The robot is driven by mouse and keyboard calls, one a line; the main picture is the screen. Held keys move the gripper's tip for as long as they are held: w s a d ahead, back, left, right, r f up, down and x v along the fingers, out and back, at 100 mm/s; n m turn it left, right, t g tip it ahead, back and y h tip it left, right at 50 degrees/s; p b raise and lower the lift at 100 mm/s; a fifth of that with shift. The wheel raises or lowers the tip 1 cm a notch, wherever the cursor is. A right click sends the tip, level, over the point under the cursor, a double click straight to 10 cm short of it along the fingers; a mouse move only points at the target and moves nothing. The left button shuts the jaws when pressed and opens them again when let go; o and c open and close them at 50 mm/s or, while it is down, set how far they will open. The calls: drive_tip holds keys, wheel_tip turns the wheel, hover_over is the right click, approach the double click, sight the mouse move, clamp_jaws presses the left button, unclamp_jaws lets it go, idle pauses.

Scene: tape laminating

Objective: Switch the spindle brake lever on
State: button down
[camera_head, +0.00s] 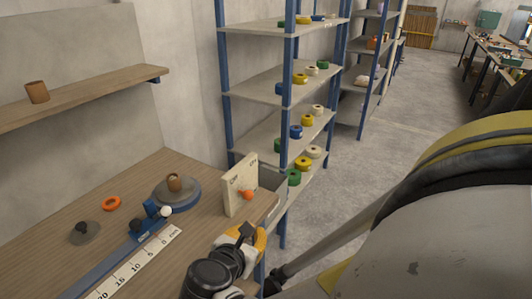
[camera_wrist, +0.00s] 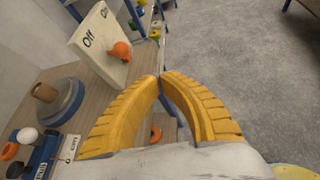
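An upright cream panel (camera_head: 236,190) stands at the right end of the workbench, with an orange lever knob (camera_head: 246,195) on its face. In the wrist view the panel (camera_wrist: 90,45) shows the words "Off" on the left and "On" at the upper right. The orange knob (camera_wrist: 121,50) sits below and between the words; I cannot tell which position it is set to. My gripper (camera_head: 247,234) is just in front of the panel, apart from the knob. In the wrist view its yellow fingers (camera_wrist: 160,75) meet at the tips, with nothing visible held between them.
On the bench (camera_head: 130,190) are a round grey-blue spindle base with a brown core (camera_head: 174,183), a blue tape fixture (camera_head: 150,222), a ruler (camera_head: 140,265) and an orange ring (camera_head: 111,203). Shelving (camera_head: 288,100) with tape rolls stands behind the panel.

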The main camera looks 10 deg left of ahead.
sight(247, 196)
drive_tip(key=s+a+f+n+t, duration=0.1)
drive_tip(key=s+a+n+t, duration=0.1)
drive_tip(key=a+n, duration=0.3)
drive_tip(key=shift+s+a+y, duration=0.2)
drive_tip(key=shift+s+y, duration=0.15)
drive_tip(key=shift+y, duration=0.05)
drive_tip(key=shift+f, duration=0.1)
drive_tip(key=b+x, duration=0.3)
drive_tip(key=x, duration=0.6)
drive_tip(key=shift+w+f, duration=0.15)
drive_tip(key=shift+f, duration=0.1)
drive_tip(key=w, duration=0.1)
drive_tip(key=w+r+b, duration=0.1)
drive_tip(key=w, duration=0.1)
drive_tip(key=shift+w+r, duration=0.1)
drive_tip(key=shift+w, duration=0.1)
drive_tip(key=shift+w+a+r, duration=0.1)
drive_tip(key=shift+w+r, duration=0.15)
drive_tip(key=shift+w, duration=0.15)
drive_tip(key=shift+w+a+r, duration=0.1)
drive_tip(key=shift+r, duration=0.1)
